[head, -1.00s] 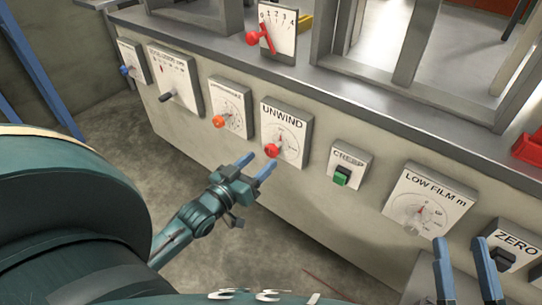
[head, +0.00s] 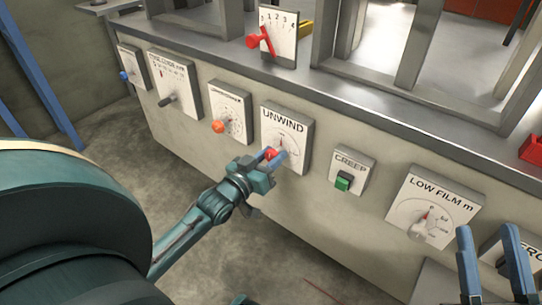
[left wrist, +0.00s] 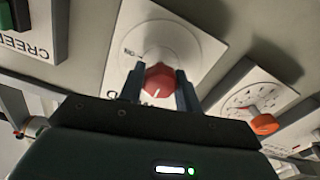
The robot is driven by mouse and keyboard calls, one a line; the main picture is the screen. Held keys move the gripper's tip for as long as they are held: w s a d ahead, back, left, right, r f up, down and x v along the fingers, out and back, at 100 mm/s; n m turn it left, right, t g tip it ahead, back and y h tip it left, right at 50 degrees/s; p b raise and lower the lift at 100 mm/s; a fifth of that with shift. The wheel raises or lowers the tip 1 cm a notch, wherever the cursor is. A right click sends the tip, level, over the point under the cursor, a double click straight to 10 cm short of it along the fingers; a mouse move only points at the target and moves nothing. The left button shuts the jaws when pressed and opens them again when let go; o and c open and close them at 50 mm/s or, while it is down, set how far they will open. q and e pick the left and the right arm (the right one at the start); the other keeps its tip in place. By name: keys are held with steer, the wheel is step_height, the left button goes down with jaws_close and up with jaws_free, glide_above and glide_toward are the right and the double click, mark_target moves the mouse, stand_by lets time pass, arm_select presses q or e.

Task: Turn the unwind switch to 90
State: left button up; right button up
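The unwind switch is a red knob (head: 270,154) on a white dial plate marked UNWIND (head: 297,128) on the cabinet front. My left gripper (head: 273,156) is at this knob, with one blue finger on each side. In the left wrist view the red knob (left wrist: 160,80) fills the gap between the dark fingers (left wrist: 159,88), which look shut on it. The fingers and knob hide part of the dial, so its exact reading is not clear. My right gripper (head: 492,262) is open and empty at the lower right, in front of the panel.
An orange knob (head: 218,127) on its own dial is left of UNWIND. A green CREEP button (head: 343,183) and the LOW FILM dial (head: 432,205) are to the right. A red lever (head: 257,40) stands above on the ledge.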

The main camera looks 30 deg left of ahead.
arm_select(q)
steer(key=c, duration=0.4)
steer(key=shift+c, duration=0.2)
